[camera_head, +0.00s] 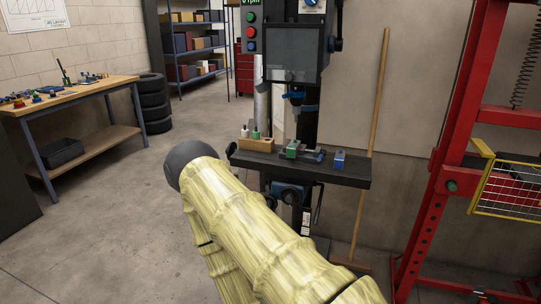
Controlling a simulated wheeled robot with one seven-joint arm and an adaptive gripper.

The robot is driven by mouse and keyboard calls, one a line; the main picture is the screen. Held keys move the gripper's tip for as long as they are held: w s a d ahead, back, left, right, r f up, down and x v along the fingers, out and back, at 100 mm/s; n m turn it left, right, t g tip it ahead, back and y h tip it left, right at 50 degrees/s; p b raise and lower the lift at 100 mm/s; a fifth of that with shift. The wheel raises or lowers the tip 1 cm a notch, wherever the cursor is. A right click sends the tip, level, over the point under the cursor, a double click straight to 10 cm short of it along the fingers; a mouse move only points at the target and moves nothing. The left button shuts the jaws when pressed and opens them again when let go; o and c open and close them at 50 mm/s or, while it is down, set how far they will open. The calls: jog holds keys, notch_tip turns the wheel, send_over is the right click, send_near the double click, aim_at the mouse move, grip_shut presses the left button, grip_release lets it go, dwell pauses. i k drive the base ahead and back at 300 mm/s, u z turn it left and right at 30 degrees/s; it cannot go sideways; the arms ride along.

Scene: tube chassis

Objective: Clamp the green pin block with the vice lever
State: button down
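A small green block (293,148) sits on the dark drill press table (340,175), near the middle of its top. A low grey-blue vice (312,156) is right beside it. The two look close together, but I cannot tell whether the jaws touch the block. The lever is too small to make out clearly. My arm, in a pale yellow cover, fills the lower middle of the view and ends in a dark rounded joint. My gripper does not show.
A blue block (339,158) stands on the table's right part, and a wooden holder (256,144) with small bottles on its left. The drill head (294,60) hangs above. A red press frame (440,180) stands at right, a workbench (75,95) at left. Floor between is clear.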

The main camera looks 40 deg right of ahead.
aim_at(323, 151)
jog(key=u, duration=0.05)
jog(key=i, duration=0.75)
jog(key=z, duration=0.65)
jog(key=i, duration=0.95)
jog(key=z, duration=0.95)
